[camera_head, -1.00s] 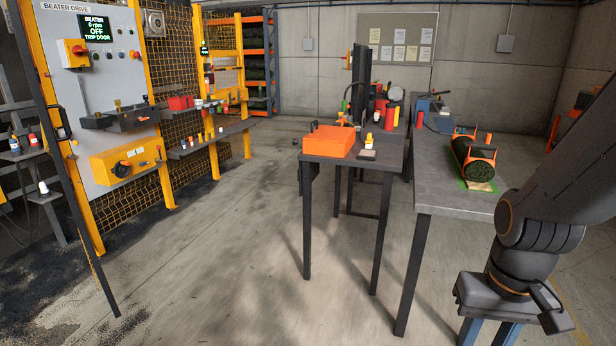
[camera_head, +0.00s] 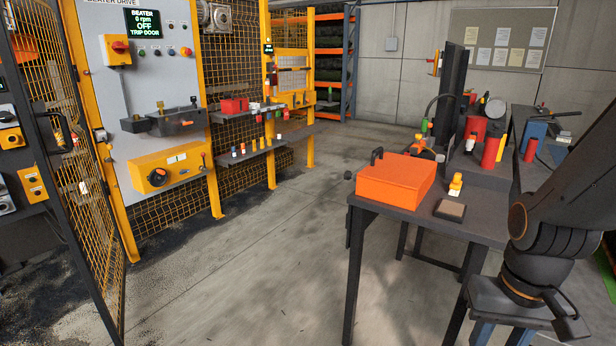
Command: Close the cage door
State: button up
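The cage door (camera_head: 85,185) is a yellow mesh panel in a dark frame at the left of the head view. It stands swung out toward me from the yellow post (camera_head: 108,195) beside the control panel, so it is open. Its lower near part is cut off by the picture edge. My gripper (camera_head: 498,335) hangs at the lower right, far from the door and in front of the dark table. Its two blue fingers show a gap between them with nothing seen in it; their tips are out of the picture.
A dark table (camera_head: 478,222) with an orange box (camera_head: 396,182) stands between my arm and the cage. The grey control panel (camera_head: 135,85) and shelves (camera_head: 262,148) line the cage. The concrete floor (camera_head: 260,270) between cage and table is clear.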

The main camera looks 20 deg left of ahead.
aim_at(35, 117)
jog(key=u, duration=0.7)
jog(key=i, duration=1.15)
jog(key=u, duration=1.35)
jog(key=i, duration=0.7)
jog(key=u, duration=0.75)
jog(key=i, duration=1)
jog(key=z, duration=0.45)
